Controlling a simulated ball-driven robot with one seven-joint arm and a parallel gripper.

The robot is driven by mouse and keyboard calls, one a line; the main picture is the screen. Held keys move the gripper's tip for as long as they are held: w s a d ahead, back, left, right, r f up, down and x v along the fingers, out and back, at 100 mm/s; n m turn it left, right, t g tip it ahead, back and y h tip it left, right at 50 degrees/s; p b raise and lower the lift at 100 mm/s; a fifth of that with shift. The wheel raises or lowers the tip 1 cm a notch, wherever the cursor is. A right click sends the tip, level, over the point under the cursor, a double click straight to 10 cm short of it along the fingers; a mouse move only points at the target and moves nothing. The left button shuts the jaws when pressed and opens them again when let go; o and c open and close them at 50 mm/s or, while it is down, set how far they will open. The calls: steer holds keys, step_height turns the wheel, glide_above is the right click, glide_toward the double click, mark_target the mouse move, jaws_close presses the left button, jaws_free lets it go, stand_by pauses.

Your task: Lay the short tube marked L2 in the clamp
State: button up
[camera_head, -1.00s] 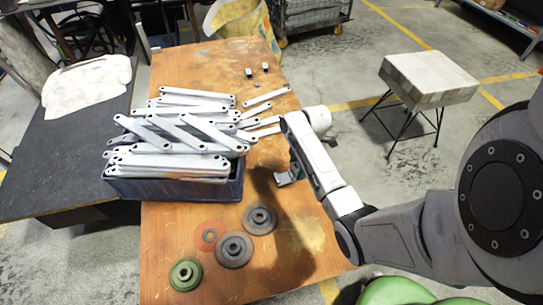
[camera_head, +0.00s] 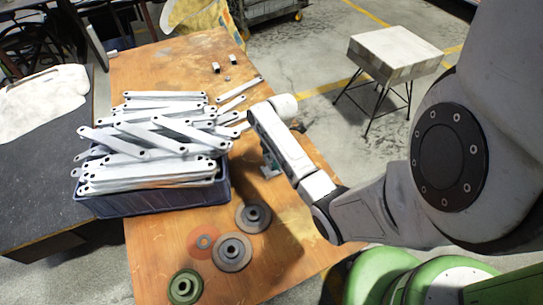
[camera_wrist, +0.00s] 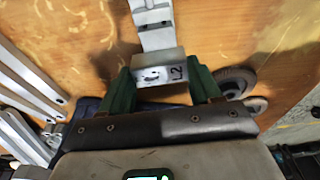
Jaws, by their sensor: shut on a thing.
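The short tube marked L2 (camera_wrist: 160,68) is a grey, square-sided block in the wrist view. Its mark shows on the near side, next to a dark-edged opening. My gripper (camera_wrist: 163,88) is shut on it, with one green finger at each side. A grey metal piece (camera_wrist: 155,35), perhaps the clamp, lies just past the tube; I cannot tell whether they touch. In the head view my forearm hides most of the gripper. A small grey piece (camera_head: 270,171) shows under it, low over the wooden table; I cannot tell whether it is tube or clamp.
A blue crate (camera_head: 150,204) heaped with flat grey brackets (camera_head: 150,155) stands left of my arm, some bars reaching past its rim. Grey discs (camera_head: 232,252) and a green one (camera_head: 185,287) lie in front. Two small blocks (camera_head: 216,67) lie at the back. The right table edge is close.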

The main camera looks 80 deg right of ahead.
steer(key=shift+f+b, duration=1.4)
steer(key=shift+f, duration=0.7)
steer(key=o, duration=1.1)
steer(key=shift+o, duration=0.2)
step_height(320, 180, up, 11)
steer(key=s+d+p, duration=0.1)
steer(key=p, duration=0.2)
steer(key=shift+f, duration=0.15)
steer(key=shift+s, duration=0.1)
